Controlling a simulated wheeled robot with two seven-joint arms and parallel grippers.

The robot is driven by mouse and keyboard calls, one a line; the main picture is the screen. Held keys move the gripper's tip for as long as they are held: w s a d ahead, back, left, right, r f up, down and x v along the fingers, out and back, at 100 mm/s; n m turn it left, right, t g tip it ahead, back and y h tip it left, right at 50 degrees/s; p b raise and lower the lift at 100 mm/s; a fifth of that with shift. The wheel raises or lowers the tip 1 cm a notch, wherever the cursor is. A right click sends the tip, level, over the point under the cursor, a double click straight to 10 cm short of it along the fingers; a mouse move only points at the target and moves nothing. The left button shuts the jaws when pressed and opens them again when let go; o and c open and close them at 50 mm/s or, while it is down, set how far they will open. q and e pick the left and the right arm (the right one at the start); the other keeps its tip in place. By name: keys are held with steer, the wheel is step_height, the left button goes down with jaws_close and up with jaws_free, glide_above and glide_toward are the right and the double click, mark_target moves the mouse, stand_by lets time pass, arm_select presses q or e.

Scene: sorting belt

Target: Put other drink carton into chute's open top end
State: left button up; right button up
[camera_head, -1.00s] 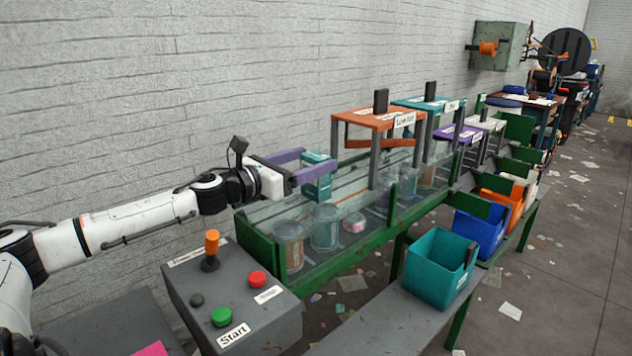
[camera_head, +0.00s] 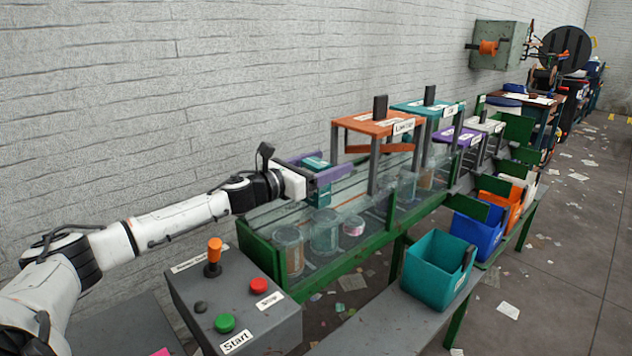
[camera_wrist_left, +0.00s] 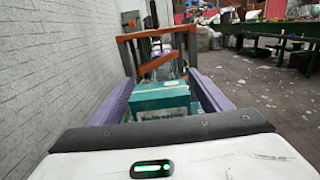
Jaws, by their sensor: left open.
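A teal drink carton (camera_head: 318,194) stands upright at the wall side of the long green-framed sorting line, behind the glass jars. My left gripper (camera_head: 330,168), with purple fingers, is open around it, one finger on each side. The near finger crosses in front of the carton's middle. In the left wrist view the carton (camera_wrist_left: 162,97) sits between the two fingers, with a visible gap at least on the right. I cannot tell for sure which part is the chute; a grey sloping channel (camera_head: 347,187) runs along the wall side. My right gripper is not in view.
Glass jars (camera_head: 324,232) stand in front of the carton. An orange gate (camera_head: 378,121) rises over the line ahead, with a teal gate beyond. A control box (camera_head: 235,300) stands at the near end. A teal bin (camera_head: 437,275) and a blue bin (camera_head: 478,232) are on the right.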

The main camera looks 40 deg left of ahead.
arm_select(q)
steer(key=shift+w, duration=0.35)
